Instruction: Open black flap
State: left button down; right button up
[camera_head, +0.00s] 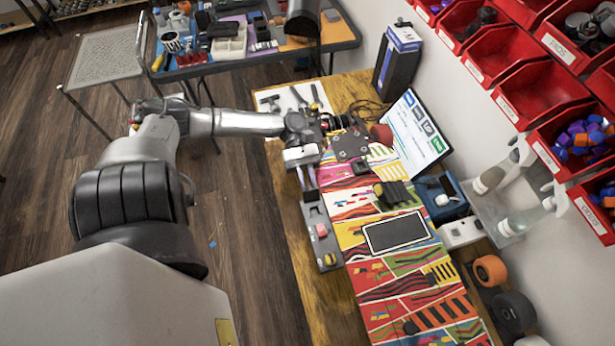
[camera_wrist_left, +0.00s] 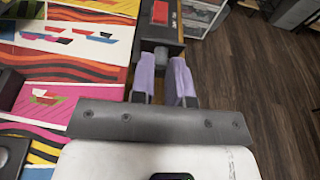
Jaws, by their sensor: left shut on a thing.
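The case also carries a red part (camera_head: 322,230) and a yellow part (camera_head: 330,259). My right gripper is not in view.
A colourful patterned board (camera_head: 385,290) lies right beside the case, with a black-screened tablet (camera_head: 396,232) on it. A monitor (camera_head: 415,133) and a black box (camera_head: 397,62) stand behind. Red bins (camera_head: 540,92) hang on the wall. Open floor lies left of the table.

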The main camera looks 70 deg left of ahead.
pick_arm(q)
jog(key=shift+f, duration=0.1)
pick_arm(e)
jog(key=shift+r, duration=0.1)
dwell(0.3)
pick_arm(q)
jog(key=c, duration=1.1)
grip_release()
jog(key=shift+a, duration=0.1)
jog(key=b+v, duration=0.1)
jog(key=v, duration=1.2)
jog(key=shift+a, duration=0.35)
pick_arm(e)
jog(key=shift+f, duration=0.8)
